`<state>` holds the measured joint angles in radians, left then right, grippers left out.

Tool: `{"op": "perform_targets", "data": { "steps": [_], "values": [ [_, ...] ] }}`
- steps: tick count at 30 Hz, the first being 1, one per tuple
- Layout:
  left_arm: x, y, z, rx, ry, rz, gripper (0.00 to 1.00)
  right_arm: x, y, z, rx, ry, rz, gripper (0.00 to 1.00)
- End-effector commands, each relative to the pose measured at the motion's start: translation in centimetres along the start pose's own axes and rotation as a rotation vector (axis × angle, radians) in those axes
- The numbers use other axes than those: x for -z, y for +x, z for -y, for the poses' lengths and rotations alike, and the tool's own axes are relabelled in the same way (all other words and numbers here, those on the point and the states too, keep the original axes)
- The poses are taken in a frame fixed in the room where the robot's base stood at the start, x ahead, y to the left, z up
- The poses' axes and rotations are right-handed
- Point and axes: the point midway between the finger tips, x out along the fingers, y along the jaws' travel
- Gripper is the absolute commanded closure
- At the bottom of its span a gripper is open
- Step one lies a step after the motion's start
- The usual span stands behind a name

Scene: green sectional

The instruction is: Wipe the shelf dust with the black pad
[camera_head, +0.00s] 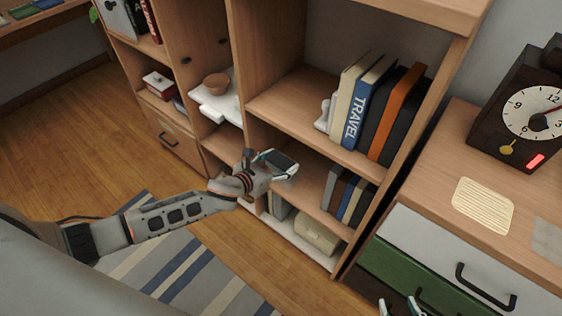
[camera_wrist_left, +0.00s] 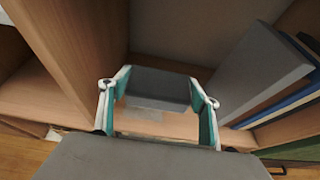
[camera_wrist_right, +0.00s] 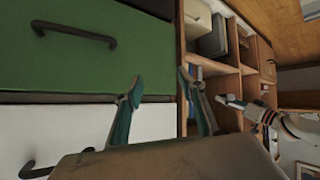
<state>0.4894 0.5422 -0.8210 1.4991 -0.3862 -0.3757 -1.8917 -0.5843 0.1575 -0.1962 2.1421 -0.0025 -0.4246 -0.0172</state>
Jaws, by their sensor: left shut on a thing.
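My left gripper (camera_head: 276,164) is shut on the black pad (camera_head: 283,160), at the front of the middle shelf (camera_head: 312,190) of the bookcase. In the left wrist view, the dark pad (camera_wrist_left: 160,86) sits between the two fingers of the left gripper (camera_wrist_left: 158,92). A pale patch (camera_wrist_left: 145,114) shows on the shelf board just below the pad; I cannot tell for certain if it is dust. I cannot tell if the pad touches the board. My right gripper (camera_wrist_right: 160,85) is open and empty near the drawers; its tips show at the bottom of the head view (camera_head: 402,308).
Books (camera_head: 348,193) stand at the right of the middle shelf, close to the pad. An upright panel (camera_wrist_left: 62,50) bounds it on the left. More books (camera_head: 375,105) stand above. A beige box (camera_head: 317,236) sits below. A dark clock (camera_head: 525,110) stands on the drawer cabinet.

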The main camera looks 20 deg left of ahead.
Motion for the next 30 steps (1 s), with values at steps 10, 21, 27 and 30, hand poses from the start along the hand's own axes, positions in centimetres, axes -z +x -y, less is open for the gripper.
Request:
{"op": "perform_targets", "data": {
  "steps": [10, 21, 27, 30],
  "values": [
    [4.1, 1.3, 0.2, 0.005, -0.006, -0.011, 0.55, -1.8, 0.4, 1.7, 0.029, 0.016, 0.021, 0.60],
    [4.7, 1.9, 0.1, 0.003, -0.001, 0.000, 0.55, 0.3, 0.8, 1.4, 0.029, 0.012, -0.021, 0.60],
    [4.5, 1.9, 0.1, 0.002, -0.001, 0.002, 0.55, 0.5, 0.8, 1.3, 0.028, 0.011, -0.024, 0.60],
    [4.5, 1.9, -0.1, 0.000, -0.001, 0.002, 0.55, 0.5, 0.8, 1.3, 0.028, 0.011, -0.024, 0.60]
  ]
}}
